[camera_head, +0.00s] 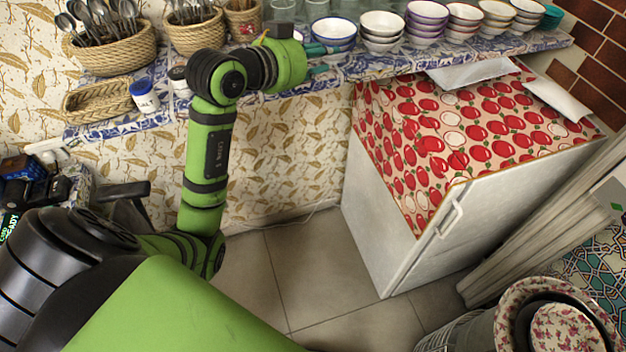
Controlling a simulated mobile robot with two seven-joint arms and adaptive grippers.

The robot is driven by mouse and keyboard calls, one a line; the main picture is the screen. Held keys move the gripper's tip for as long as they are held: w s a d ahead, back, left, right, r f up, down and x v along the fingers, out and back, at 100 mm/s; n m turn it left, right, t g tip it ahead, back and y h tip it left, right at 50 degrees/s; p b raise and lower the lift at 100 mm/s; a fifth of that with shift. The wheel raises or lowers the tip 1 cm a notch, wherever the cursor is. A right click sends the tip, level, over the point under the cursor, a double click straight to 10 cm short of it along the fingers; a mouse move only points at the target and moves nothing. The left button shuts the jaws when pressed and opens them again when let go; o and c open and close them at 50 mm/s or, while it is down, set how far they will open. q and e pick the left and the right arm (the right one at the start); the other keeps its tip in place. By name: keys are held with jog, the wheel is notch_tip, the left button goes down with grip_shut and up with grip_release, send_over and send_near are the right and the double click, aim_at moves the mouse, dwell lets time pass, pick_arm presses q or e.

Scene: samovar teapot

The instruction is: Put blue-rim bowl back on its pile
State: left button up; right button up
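A blue-rim bowl (334,29) stands upright on the tiled shelf, left of the other bowls. I cannot tell whether it is a single bowl or has others under it. My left gripper (325,59) is at the shelf's front edge, just in front of and below this bowl. Its two teal fingers show apart, with nothing visible between them. The upper finger overlaps the bowl's lower left side in the picture; I cannot tell if it touches. My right gripper is not in view.
The blue-white tiled shelf (410,58) holds a dark-rim white bowl pile (381,44), a purple-rim pile (426,24), more bowl piles, glasses (283,10) and cutlery baskets (118,50). A white cabinet (385,215) with an apple-print top stands below at right.

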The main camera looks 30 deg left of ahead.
pick_arm(q)
jog(key=s+d+f+m+g+h+b, duration=0.1)
jog(key=s+d+f+m+h+b, duration=0.1)
jog(key=f, duration=0.4)
jog(key=s+d+f+m+g+h+b, duration=0.1)
jog(key=s+d+f+m+h+b, duration=0.1)
jog(key=s+d+f+m+b, duration=0.1)
jog(key=s+d+f+m+g+h+b, duration=0.2)
jog(key=s+f+b, duration=0.3)
jog(key=f, duration=0.5)
jog(key=shift+d+m+h+b, duration=0.3)
jog(key=shift+m+h+b, duration=0.2)
jog(key=shift+m, duration=0.3)
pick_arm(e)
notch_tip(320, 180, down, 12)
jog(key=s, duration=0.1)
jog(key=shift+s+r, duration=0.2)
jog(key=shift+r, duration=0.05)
pick_arm(q)
jog(key=shift+s, duration=0.1)
